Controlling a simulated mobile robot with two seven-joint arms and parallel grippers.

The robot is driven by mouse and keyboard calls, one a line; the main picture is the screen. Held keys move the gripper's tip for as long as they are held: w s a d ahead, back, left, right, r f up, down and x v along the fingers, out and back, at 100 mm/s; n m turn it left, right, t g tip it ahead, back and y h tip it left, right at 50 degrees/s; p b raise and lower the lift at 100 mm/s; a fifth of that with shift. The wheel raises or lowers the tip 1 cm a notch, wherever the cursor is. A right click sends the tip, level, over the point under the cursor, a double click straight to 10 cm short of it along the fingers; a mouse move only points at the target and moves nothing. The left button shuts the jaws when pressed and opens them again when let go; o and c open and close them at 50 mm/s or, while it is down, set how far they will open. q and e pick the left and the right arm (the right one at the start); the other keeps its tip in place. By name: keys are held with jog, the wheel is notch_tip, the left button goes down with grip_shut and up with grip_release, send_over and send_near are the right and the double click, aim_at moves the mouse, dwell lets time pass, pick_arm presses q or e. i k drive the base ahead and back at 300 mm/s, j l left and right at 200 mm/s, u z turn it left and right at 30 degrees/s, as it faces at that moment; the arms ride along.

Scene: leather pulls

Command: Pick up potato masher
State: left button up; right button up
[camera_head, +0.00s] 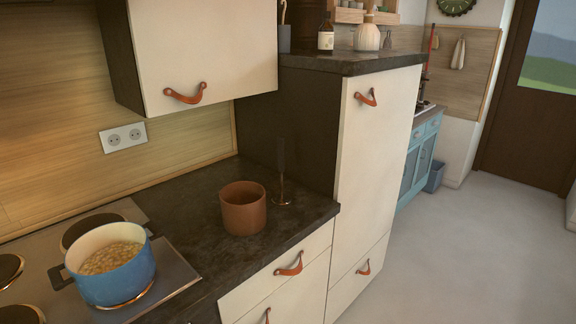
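The potato masher (281,178) appears to be the thin, dark upright tool on the dark countertop, close to the side of the tall cabinet. Its dark handle points up and blends into the dark panel behind it, and its coppery foot rests on the counter. A brown cylindrical pot (244,218) stands just to its left and nearer to me, apart from it. Neither of my grippers shows in the head view.
A blue pot (122,275) with pale food sits on the stove at the left. A wall cabinet (205,55) hangs above the counter, and a tall cabinet (370,150) stands right of the masher. The floor (480,250) at the right is clear.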

aim_at(282, 199)
jog(key=i+l, duration=0.2)
jog(key=l, duration=0.15)
jog(key=i+l+u, duration=0.15)
jog(key=i+l, duration=0.25)
jog(key=l, duration=0.3)
jog(key=i+l+u, duration=0.15)
jog(key=l, duration=0.2)
jog(key=i+l, duration=0.2)
jog(key=l, duration=0.15)
jog(key=u, duration=0.05)
